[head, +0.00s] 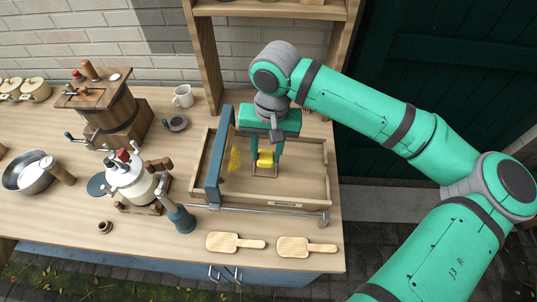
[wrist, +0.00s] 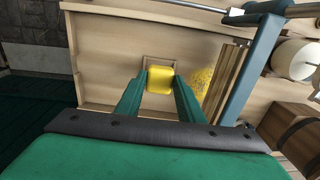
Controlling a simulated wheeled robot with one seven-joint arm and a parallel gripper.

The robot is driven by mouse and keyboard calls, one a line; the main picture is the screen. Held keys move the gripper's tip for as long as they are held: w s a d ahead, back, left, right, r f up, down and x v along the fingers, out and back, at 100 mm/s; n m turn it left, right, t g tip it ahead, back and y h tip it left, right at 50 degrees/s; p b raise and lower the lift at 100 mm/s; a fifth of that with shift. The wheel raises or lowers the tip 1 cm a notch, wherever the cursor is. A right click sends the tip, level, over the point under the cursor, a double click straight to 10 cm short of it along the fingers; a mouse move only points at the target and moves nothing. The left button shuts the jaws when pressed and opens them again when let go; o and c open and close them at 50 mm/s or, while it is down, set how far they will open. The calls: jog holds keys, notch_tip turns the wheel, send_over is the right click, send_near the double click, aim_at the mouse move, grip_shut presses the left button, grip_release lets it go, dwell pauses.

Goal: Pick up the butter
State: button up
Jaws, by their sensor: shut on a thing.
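The butter (head: 265,159) is a small yellow block inside a wooden tray (head: 308,190) on the worktop. A small square wooden frame (head: 264,171) lies around or under it on the tray floor. My gripper (head: 266,160) reaches down into the tray from above and is shut on the butter. In the wrist view the butter (wrist: 160,80) sits between the two green fingers, with the square frame showing behind it. I cannot tell whether the butter is lifted clear of the frame.
A blue-grey upright board (head: 213,168) stands close left of my gripper, with a yellow smear beside it. A metal rod runs along the tray's front. Two wooden paddles (head: 236,242) lie in front. A white churn (head: 132,181), barrel (head: 104,108) and mug (head: 183,96) stand left.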

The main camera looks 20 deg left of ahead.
jog(key=s+r, duration=0.8)
jog(key=s, duration=0.4)
jog(key=shift+s+d+r, duration=0.15)
jog(key=shift+s+r, duration=0.1)
jog(key=shift+s, duration=0.1)
